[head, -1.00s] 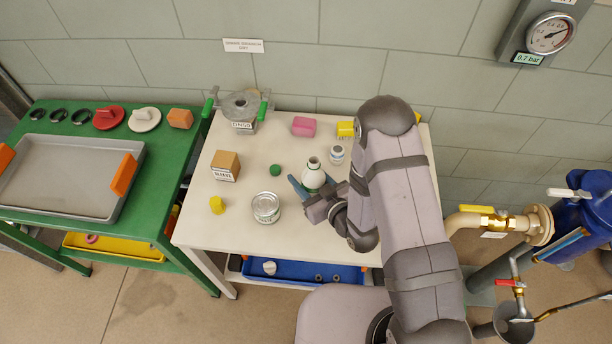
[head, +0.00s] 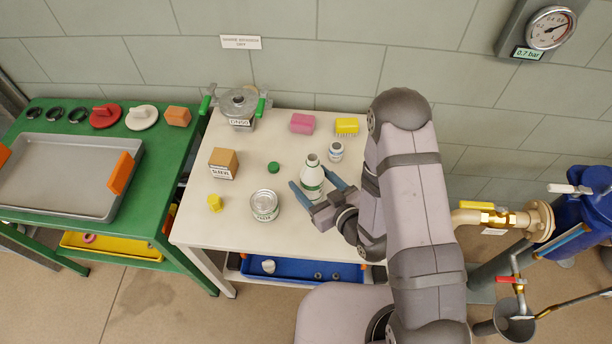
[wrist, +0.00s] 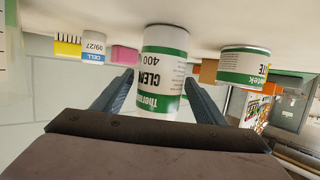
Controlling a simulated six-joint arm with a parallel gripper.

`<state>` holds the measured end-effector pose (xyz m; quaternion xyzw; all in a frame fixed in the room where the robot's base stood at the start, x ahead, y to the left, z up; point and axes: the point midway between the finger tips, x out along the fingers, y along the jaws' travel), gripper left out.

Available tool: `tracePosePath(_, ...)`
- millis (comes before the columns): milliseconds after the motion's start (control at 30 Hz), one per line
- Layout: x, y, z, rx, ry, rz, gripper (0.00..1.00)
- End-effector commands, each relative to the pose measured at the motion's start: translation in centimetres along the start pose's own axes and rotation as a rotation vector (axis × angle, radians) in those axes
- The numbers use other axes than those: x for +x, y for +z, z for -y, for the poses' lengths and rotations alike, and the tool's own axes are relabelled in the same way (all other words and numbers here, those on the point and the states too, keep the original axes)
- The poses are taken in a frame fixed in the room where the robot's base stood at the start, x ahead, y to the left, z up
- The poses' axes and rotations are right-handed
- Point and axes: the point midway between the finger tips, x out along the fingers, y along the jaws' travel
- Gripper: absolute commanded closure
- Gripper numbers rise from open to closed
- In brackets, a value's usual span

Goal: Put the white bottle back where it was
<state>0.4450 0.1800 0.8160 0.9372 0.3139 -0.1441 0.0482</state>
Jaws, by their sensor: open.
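The white bottle (head: 312,182) stands upright on the pale table, with green bands on its label and a dark-looking opening at its neck. In the wrist view, which is upside down, its label (wrist: 162,72) shows between the fingers. My gripper (head: 310,177) is open around the bottle's near side, one finger on each side. In the wrist view, gaps show between the bottle and both fingers (wrist: 163,82). The bottle's base contact is partly hard to see.
A white tin (head: 265,205) stands left of my gripper, and a small green round piece (head: 273,167) lies behind it. A small white jar (head: 336,151) stands behind right. A box (head: 223,164), a pink block (head: 302,123) and a yellow block (head: 347,126) stand farther off.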

Motion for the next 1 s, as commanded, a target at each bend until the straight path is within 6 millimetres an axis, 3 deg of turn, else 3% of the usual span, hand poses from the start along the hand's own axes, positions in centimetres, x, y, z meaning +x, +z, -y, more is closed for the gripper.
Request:
tracePosePath(200, -4.4, -0.4, -0.1, 0.005, 0.003, 0.005, 0.34)
tracePosePath(500, -7.3, -0.3, -0.1, 0.003, 0.003, 0.003, 0.34)
tracePosePath(1000, -8.2, 0.0, 0.0, 0.0, 0.0, -0.001, 0.34)
